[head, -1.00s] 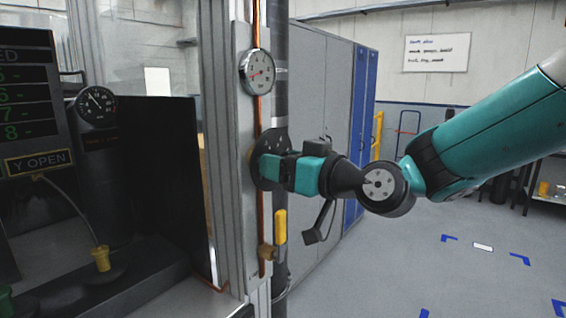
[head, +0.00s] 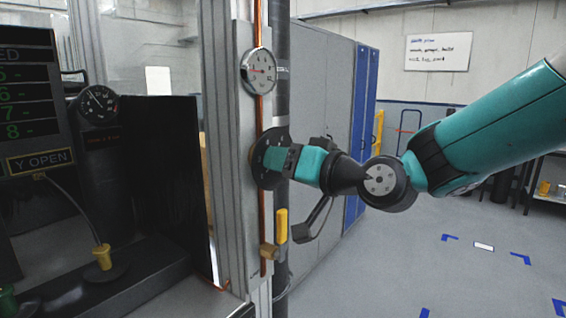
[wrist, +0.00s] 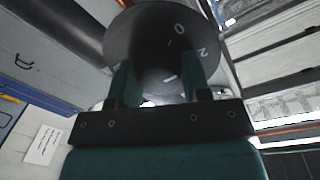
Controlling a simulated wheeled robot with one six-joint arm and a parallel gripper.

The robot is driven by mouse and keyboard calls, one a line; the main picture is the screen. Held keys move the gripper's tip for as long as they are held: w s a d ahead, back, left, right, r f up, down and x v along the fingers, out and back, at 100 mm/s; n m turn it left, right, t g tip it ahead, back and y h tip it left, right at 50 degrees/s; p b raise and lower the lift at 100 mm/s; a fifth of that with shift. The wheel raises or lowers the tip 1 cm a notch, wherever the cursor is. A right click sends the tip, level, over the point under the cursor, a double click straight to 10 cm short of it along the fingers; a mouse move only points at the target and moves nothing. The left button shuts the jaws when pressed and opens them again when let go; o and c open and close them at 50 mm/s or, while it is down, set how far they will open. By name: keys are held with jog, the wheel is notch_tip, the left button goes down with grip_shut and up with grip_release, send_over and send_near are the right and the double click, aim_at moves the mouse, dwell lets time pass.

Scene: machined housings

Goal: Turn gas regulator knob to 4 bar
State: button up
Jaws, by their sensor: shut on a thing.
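The regulator's round dark dial plate (head: 270,139) is on the metal post, below a white round pressure gauge (head: 259,71) with a red needle pointing roughly left. In the wrist view the dial plate (wrist: 145,38) shows the marks 0 and 2 to the upper right. The grey knob (wrist: 157,85) sits between the fingers, with a white line on it angled up to the right. My gripper (head: 268,158) is shut on the knob from the right; in the wrist view its fingers (wrist: 163,76) are on both sides of it. The rest of the scale is hidden.
A yellow-handled valve (head: 281,226) hangs on the post below the dial, close under my wrist. A copper pipe (head: 262,215) runs down the post. Grey and blue lockers (head: 320,85) stand behind. The floor on the right is open.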

jog(key=m+p, duration=0.1)
jog(key=m, duration=0.5)
jog(key=m+g+p, duration=0.1)
jog(key=m+p, duration=0.1)
jog(key=m, duration=0.3)
jog(key=shift+w+d+r+m, duration=0.1)
jog(key=shift+r+m, duration=0.05)
jog(key=shift+m, duration=0.25)
jog(key=shift+p, duration=0.3)
jog(key=o, duration=0.9)
jog(key=shift+d, duration=0.1)
jog(key=shift+o, duration=0.2)
jog(key=shift+y, duration=0.3)
jog(key=b+v, duration=0.6)
jog(key=v, duration=1.1)
jog(key=shift+r+b, duration=0.2)
jog(key=shift+b, duration=0.1)
